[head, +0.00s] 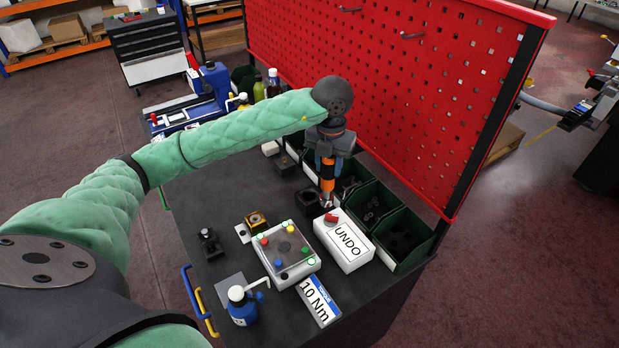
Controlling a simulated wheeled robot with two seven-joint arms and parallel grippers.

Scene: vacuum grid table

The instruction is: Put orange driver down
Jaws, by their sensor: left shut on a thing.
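My left gripper (328,165) points down over the back right part of the dark table and is shut on the orange driver (327,184). The driver is upright, an orange and black body with a silver lower end. My right gripper is out of view.
Dark green bins (402,238) line the table's right edge before the red perforated board (400,80). The table's left part (205,200) is mostly clear.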

